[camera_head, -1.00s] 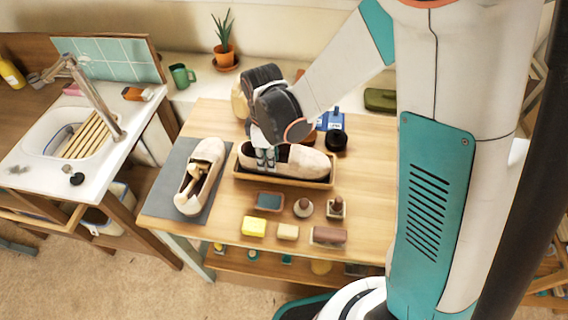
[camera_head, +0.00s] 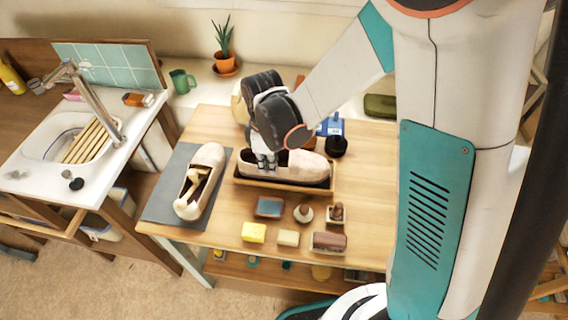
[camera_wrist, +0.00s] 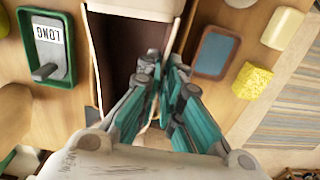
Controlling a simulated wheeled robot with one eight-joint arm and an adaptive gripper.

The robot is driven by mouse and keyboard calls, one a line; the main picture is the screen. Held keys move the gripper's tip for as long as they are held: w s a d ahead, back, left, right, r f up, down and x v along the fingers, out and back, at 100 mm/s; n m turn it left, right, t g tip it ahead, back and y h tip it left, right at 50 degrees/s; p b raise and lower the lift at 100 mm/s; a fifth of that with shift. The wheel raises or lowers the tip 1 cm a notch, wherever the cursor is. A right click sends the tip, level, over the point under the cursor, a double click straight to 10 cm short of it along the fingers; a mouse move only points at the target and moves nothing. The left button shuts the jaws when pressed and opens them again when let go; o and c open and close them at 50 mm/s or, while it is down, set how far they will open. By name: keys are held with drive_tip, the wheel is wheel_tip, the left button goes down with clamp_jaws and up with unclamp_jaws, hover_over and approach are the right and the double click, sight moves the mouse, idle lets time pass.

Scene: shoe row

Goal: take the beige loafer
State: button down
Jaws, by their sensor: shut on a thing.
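A beige loafer (camera_head: 305,166) lies lengthwise at a shallow wooden tray (camera_head: 290,188) on the table, its toe to the right. My gripper (camera_head: 266,167) points down at the loafer's left part and is shut on its side wall. In the wrist view my fingers (camera_wrist: 173,70) pinch the wall beside the dark opening, and the pale loafer upper (camera_wrist: 142,8) shows at the top. A dark strip shows between toe and tray; I cannot tell whether the sole is clear of it. A second beige loafer (camera_head: 211,155) with a wooden piece inside lies on a grey mat (camera_head: 164,196).
In front of the tray are a blue-topped brown block (camera_head: 269,207), a yellow sponge (camera_head: 254,232), a pale block (camera_head: 288,238), a brown brush (camera_head: 328,242) and two small knobbed items. A black round jar (camera_head: 336,146) stands behind. A sink is at left.

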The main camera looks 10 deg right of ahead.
drive_tip(key=shift+r+p, duration=2.65)
drive_tip(key=shift+r, duration=1.2)
